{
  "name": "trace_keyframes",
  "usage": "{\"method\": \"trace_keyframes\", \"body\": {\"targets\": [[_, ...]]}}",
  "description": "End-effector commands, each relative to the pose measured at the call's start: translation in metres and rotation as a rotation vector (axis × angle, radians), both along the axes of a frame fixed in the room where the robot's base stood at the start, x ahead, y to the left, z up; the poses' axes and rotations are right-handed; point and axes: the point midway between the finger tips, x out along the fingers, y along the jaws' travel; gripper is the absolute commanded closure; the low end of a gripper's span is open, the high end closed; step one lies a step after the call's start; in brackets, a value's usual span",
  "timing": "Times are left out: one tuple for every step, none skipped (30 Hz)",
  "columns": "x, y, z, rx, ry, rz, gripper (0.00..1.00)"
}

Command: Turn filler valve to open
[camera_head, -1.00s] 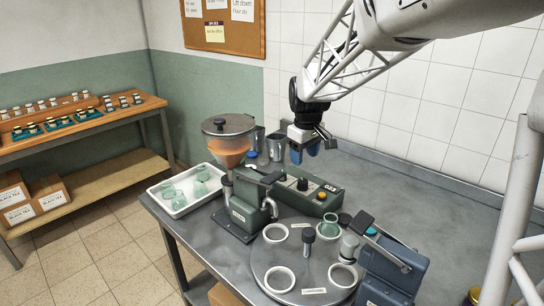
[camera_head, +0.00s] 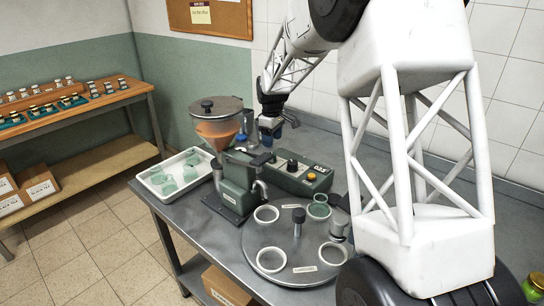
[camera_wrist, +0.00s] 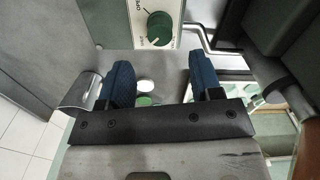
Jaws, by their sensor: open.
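The filler has an orange funnel hopper (camera_head: 216,128) above a green body (camera_head: 236,183) on the steel bench. In the wrist view, a round dark green knob (camera_wrist: 159,28) with a pale pointer mark sits on a white plate (camera_wrist: 138,36) lettered OPEN. It lies beyond my fingertips, near the top edge. My gripper (camera_wrist: 157,78) is open and empty, with its two blue-padded fingers apart and not touching the knob. In the head view, my gripper (camera_head: 270,138) hangs just right of the hopper, behind the filler body. The knob cannot be made out there.
A green control box (camera_head: 300,174) stands right of the filler. A round turntable (camera_head: 290,245) with white ring holders is in front, with a jar (camera_head: 319,210) in one. A white tray (camera_head: 160,185) of jars is at left. My arm covers the right side.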

Motion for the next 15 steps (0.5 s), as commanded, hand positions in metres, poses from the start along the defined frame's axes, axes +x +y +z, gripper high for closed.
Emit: {"method": "trace_keyframes", "body": {"targets": [[0.0007, 0.0002, 0.0, 0.0, 0.0, 0.001, 0.41], [0.0009, 0.0002, 0.0, 0.0, 0.0, 0.002, 0.41], [0.0009, 0.0002, 0.0, 0.0, 0.0, 0.002, 0.41], [0.0007, 0.0002, 0.0001, 0.0, 0.0, 0.002, 0.41], [0.0007, 0.0002, 0.0001, 0.0, 0.0, 0.001, 0.41], [0.0007, 0.0001, 0.0001, 0.0, 0.0, 0.001, 0.41], [0.0007, 0.0001, 0.0002, 0.0, 0.0, 0.001, 0.41], [0.0006, 0.0002, 0.0001, 0.0, 0.0, 0.001, 0.41], [0.0006, 0.0002, 0.0001, 0.0, 0.0, 0.001, 0.41], [0.0006, 0.0001, -0.0001, 0.0, 0.0, 0.001, 0.41], [0.0006, 0.0001, -0.0004, 0.0, 0.0, 0.001, 0.41], [0.0006, 0.0001, -0.001, 0.0, 0.0, 0.001, 0.41], [0.0006, 0.0001, -0.0017, 0.0, 0.0, 0.001, 0.41], [0.0006, 0.0001, -0.0027, 0.0, 0.0, 0.001, 0.41], [0.0006, 0.0001, -0.0044, 0.0, 0.0, 0.001, 0.41]]}}
